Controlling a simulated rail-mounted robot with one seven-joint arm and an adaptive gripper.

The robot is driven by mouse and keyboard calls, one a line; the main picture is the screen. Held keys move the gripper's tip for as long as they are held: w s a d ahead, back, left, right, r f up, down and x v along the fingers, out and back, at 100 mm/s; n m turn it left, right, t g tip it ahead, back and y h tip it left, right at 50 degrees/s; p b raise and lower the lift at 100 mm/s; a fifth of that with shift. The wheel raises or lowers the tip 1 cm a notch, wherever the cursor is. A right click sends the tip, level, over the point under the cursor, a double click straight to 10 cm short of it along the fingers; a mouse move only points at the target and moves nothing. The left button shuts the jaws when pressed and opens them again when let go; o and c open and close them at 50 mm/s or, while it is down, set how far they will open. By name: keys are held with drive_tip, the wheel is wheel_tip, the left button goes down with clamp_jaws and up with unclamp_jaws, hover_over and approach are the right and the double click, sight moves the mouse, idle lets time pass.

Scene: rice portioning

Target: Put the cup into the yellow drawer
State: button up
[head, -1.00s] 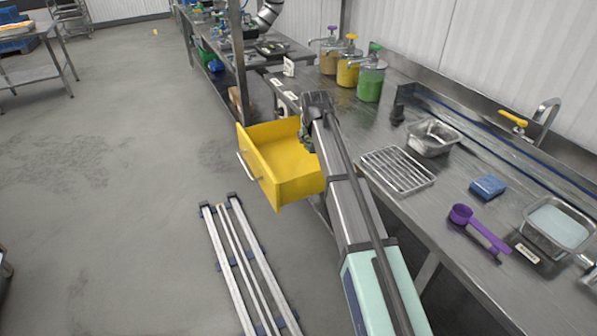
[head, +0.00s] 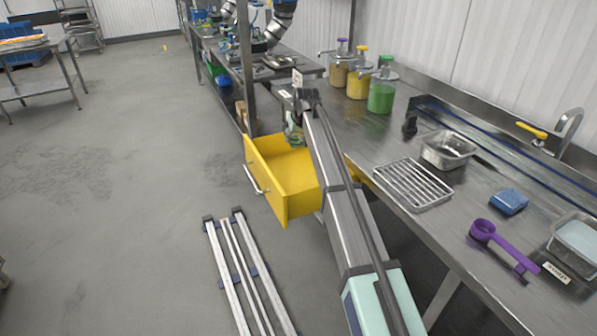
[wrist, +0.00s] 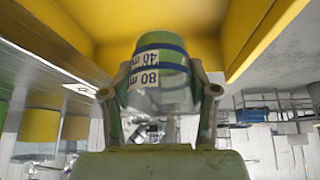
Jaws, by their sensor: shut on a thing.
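The yellow drawer (head: 285,201) is pulled open beneath the steel counter in the head view. Its yellow wall also fills the top of the wrist view (wrist: 110,25). My gripper (wrist: 160,92) is shut on the cup (wrist: 160,70), a clear, greenish cup with blue bands and a label reading 80 and 40 ml. The cup sits between both fingers, with the drawer's walls behind it in the wrist view. In the head view my gripper (head: 293,128) is at the drawer's far edge; its height over the drawer is hard to tell. My arm hides part of the drawer.
The counter holds dispensers (head: 381,96), a wire rack (head: 413,184), a steel pan (head: 447,149), a blue sponge (head: 508,201) and a purple scoop (head: 500,246). A metal rail frame (head: 240,270) lies on the floor. The floor left of the drawer is clear.

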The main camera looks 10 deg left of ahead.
wheel_tip(320, 180, down, 16)
drive_tip(key=shift+r+p, duration=0.25)
drive_tip(key=shift+p, duration=0.3)
drive_tip(key=shift+f, duration=0.1)
drive_tip(key=o, duration=1.3)
drive_tip(key=v, duration=1.2)
drive_tip(key=shift+b, duration=0.45)
